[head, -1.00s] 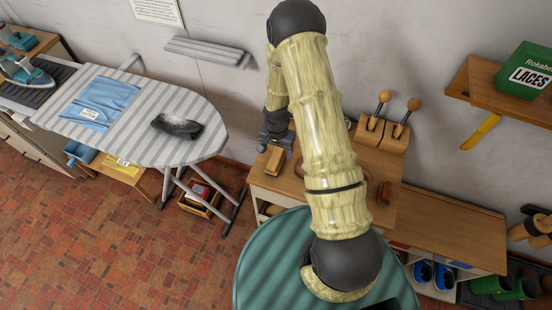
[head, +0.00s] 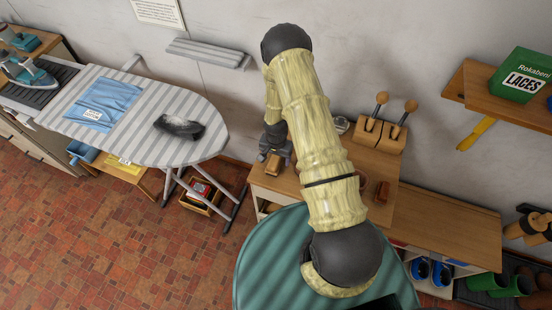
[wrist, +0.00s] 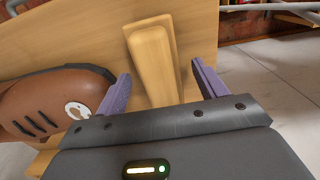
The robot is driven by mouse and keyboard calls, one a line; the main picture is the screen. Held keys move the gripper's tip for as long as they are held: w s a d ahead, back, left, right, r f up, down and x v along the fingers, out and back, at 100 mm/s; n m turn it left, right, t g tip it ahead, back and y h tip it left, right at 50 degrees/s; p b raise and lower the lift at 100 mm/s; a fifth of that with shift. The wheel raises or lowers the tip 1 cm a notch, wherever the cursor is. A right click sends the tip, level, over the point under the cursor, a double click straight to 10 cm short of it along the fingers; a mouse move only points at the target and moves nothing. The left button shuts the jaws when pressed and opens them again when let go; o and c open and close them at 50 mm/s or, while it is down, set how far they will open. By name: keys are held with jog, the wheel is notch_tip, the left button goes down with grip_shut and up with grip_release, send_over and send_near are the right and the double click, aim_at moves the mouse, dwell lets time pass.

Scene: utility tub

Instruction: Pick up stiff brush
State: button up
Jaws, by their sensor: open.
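A long light-wood piece, which I take to be the stiff brush, lies on the wooden bench (head: 262,183) in the head view, at its left end; the brush (head: 272,168) shows no bristles from here. In the wrist view the brush (wrist: 153,62) runs lengthwise between my two purple fingers. My gripper (wrist: 160,74) is open, with one finger on each side of the brush and a visible gap on both sides. In the head view my gripper (head: 275,152) is right over the brush and partly covers it.
A brown object with dark slots and a pale emblem (wrist: 70,100) lies close left of my gripper in the wrist view. A wooden stand with two knobbed handles (head: 380,133) stands at the bench's back. The ironing board (head: 150,110) is to the left.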

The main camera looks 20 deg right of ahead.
aim_at(276, 157)
dwell(0.4)
jog(key=c, duration=1.1)
jog(key=shift+r, duration=0.15)
notch_tip(276, 157, up, 10)
jog(key=b, duration=0.3)
jog(key=shift+o, duration=1.3)
jog(key=shift+c, duration=0.6)
notch_tip(276, 157, down, 3)
jog(key=n, duration=0.4)
jog(key=shift+r, duration=0.2)
jog(key=shift+w+f+n, duration=0.1)
jog(key=shift+f+n, duration=0.2)
jog(key=shift+n, duration=0.5)
jog(key=shift+f+n, duration=0.3)
jog(key=shift+n, duration=0.5)
